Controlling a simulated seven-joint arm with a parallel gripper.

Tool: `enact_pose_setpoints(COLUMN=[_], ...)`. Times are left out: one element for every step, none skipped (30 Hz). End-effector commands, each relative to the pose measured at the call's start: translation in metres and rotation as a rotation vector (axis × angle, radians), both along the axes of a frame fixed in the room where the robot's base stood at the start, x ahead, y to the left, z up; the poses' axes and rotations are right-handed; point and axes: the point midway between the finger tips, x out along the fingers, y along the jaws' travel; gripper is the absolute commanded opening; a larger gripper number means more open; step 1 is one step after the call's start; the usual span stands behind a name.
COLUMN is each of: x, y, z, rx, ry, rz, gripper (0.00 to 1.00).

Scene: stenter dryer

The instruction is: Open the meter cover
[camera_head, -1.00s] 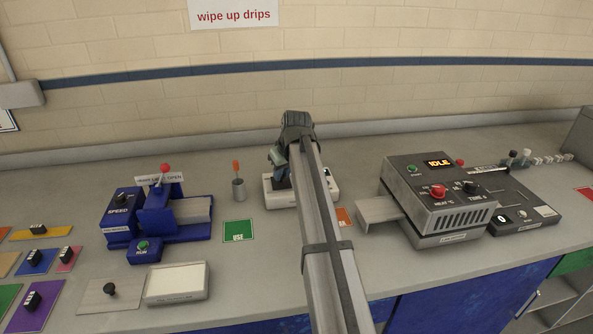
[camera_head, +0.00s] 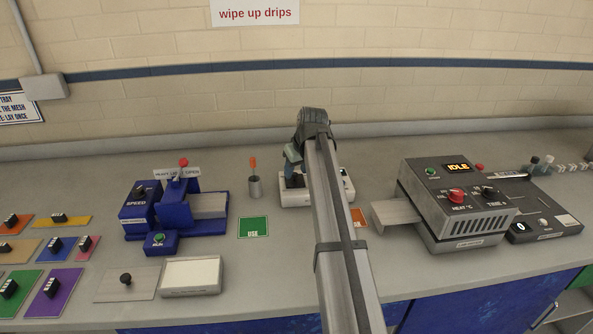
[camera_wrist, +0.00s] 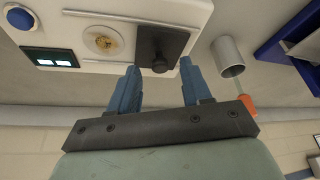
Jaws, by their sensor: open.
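The white meter (camera_head: 346,187) stands on the bench, largely behind my arm in the head view. In the wrist view its white case (camera_wrist: 190,14) carries a dark square cover (camera_wrist: 176,40) with a small dark knob (camera_wrist: 160,65). A blue button, a small display and a round tan dish sit beside the cover. My gripper (camera_wrist: 158,72) is open, its two blue fingers apart on either side of the knob in the picture. I cannot tell whether either finger touches it. In the head view my gripper (camera_head: 292,176) points down at the meter's left part.
A metal cup (camera_head: 255,187) with an orange-handled tool stands just left of the meter; it also shows close by in the wrist view (camera_wrist: 229,55). A blue machine (camera_head: 175,208) is further left. A grey heater unit (camera_head: 465,210) stands to the right.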

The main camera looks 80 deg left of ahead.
Motion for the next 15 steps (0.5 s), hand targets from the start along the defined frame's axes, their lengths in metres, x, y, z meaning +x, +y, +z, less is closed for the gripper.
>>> enact_pose_setpoints(x=[0.001,0.002,0.003,0.003,0.004,0.005,0.006,0.007,0.008,0.009,0.01,0.011,0.012,0.013,0.014], y=[-0.003,-0.004,-0.006,-0.008,-0.01,-0.013,-0.015,-0.017,-0.02,-0.022,-0.024,-0.027,-0.029,-0.031,-0.033], z=[0.007,0.011,0.017,0.021,0.026,0.034,0.04,0.045,0.052,0.058,0.064,0.071,0.076,0.08,0.087], rx=[0.002,0.003,0.003,0.002,0.002,0.002,0.003,0.003,0.002,0.002,0.003,0.003,0.002,0.001,0.002], ry=[0.0,0.0,0.0,0.0,0.0,0.0,0.0,0.0,0.0,0.001,0.0,0.0,0.0,0.0,0.001], rz=[0.0,0.0,0.0,0.0,0.0,0.0,0.0,0.0,0.0,0.0,0.0,0.0,0.0,0.0,0.0], gripper=[0.48,0.48,0.48,0.48,0.48,0.48,0.48,0.48,0.48,0.48,0.48,0.48,0.48,0.48,0.48])
